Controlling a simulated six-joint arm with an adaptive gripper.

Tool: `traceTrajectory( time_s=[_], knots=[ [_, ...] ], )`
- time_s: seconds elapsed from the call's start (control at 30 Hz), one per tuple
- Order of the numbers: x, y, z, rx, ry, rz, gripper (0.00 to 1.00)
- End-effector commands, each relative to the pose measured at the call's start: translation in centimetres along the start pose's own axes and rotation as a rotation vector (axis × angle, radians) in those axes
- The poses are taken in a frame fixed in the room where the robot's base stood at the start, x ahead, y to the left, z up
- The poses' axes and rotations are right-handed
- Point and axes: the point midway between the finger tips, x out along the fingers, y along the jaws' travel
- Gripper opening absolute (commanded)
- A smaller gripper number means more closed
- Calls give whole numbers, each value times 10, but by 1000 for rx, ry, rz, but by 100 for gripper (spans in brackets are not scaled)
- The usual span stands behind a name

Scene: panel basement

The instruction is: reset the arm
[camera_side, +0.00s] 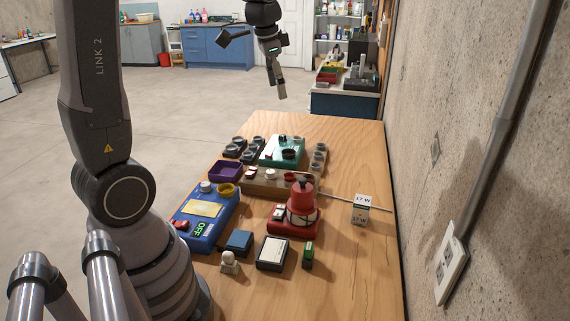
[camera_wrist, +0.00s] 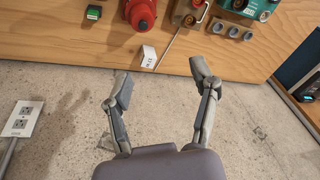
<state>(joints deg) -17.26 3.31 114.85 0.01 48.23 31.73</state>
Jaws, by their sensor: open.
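My gripper (camera_side: 279,83) hangs in the air above the far end of the wooden table (camera_side: 350,125), pointing down and clear of everything on it. In the wrist view my gripper (camera_wrist: 161,93) shows its two fingers spread wide with nothing between them. My arm rises at the left of the side view. A red rounded device (camera_side: 303,205) stands on a red base on the table. A white block marked 17 W (camera_side: 360,210) sits to its right, and it also shows in the wrist view (camera_wrist: 149,56) beyond the fingers.
A blue panel with a green OFF display (camera_side: 207,212), a purple tray (camera_side: 226,171) and a green panel (camera_side: 283,150) crowd the table. A thin rod (camera_side: 350,201) crosses toward the right edge. A concrete wall with a socket plate (camera_side: 451,263) bounds the right side.

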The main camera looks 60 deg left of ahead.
Motion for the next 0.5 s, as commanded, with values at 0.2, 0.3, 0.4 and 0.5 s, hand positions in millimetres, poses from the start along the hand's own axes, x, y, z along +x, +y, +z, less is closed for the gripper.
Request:
traceTrajectory(
  time_s=[0.2,0.3,0.4,0.5],
  knots=[
    [-67,84,63,-119,139,-12,60],
    [-78,111,95,-173,192,-1,60],
    [-81,129,121,-217,231,15,60],
    [-81,139,138,-247,258,27,60]
  ],
)
